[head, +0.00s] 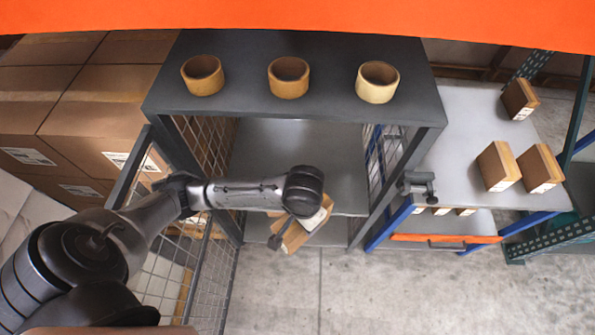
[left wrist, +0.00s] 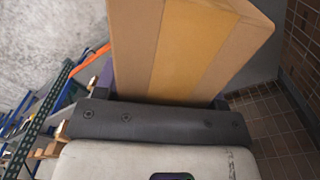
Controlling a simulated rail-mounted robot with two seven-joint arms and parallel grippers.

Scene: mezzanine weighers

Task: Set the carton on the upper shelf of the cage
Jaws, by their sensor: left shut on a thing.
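The cage (head: 160,100) is a dark frame with mesh sides, open at the front. Its upper shelf (head: 320,150) is a grey board with nothing on its visible part. The carton (head: 312,222), brown with a paler tape band, is tilted in front of the shelf's front edge. My left gripper (head: 286,226) is shut on it, mostly hidden by my wrist in the head view. In the left wrist view the carton (left wrist: 185,45) sticks out beyond the gripper (left wrist: 165,98). I cannot tell whether it touches the shelf. My right gripper is not in view.
A mesh door (head: 185,270) stands open at the left, under my left arm. Stacked boxes (head: 95,110) are behind it. A bench (head: 465,130) with several small cartons and a grey vise-like fixture (head: 418,184) is at right.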

